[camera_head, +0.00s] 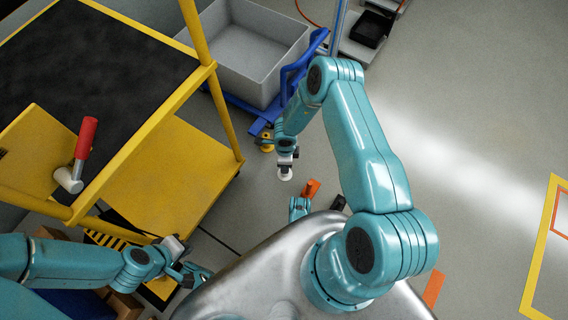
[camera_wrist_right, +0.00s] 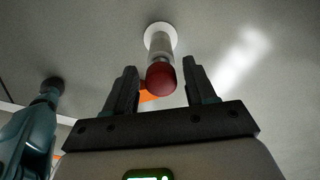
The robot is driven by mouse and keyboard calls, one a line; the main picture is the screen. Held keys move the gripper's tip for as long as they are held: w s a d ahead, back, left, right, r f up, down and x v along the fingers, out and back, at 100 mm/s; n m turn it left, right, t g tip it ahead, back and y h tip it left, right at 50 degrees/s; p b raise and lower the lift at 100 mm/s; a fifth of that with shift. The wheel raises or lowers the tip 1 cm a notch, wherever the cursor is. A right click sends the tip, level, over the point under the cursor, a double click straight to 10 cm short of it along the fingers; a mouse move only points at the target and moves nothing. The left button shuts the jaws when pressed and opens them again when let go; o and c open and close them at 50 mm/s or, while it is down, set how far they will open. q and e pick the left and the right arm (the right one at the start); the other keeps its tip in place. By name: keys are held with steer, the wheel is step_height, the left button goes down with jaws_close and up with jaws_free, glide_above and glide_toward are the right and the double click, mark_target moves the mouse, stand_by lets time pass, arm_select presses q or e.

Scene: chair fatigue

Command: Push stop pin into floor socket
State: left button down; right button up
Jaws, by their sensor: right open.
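My right gripper (camera_head: 285,158) points down at the floor, right of the yellow cart. In the right wrist view its two dark fingers (camera_wrist_right: 161,70) are apart, with a red knob between them in the picture. The knob tops a grey pin (camera_wrist_right: 161,78), whose shaft runs to a round white floor socket (camera_wrist_right: 150,30). How deep the pin sits in it I cannot tell. The white socket (camera_head: 285,176) also shows just under the gripper in the head view; the pin is mostly hidden there. My left gripper (camera_head: 190,272) is low at the cart's near side; its jaws are unclear.
The yellow cart (camera_head: 180,165) fills the left, with a red-handled lever (camera_head: 85,140) on it. A grey bin (camera_head: 245,55) on a blue frame (camera_head: 298,72) stands behind the gripper. Orange pieces (camera_head: 311,187) lie near my base. Floor at right is clear up to a yellow outline (camera_head: 540,260).

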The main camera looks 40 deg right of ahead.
steer(key=c, duration=0.9)
steer(key=shift+r, duration=0.15)
steer(key=shift+w+r+p, duration=0.1)
steer(key=shift+r+p, duration=2.15)
steer(key=shift+r, duration=0.45)
step_height(320, 180, up, 4)
steer(key=p, duration=0.3)
steer(key=shift+f, duration=0.1)
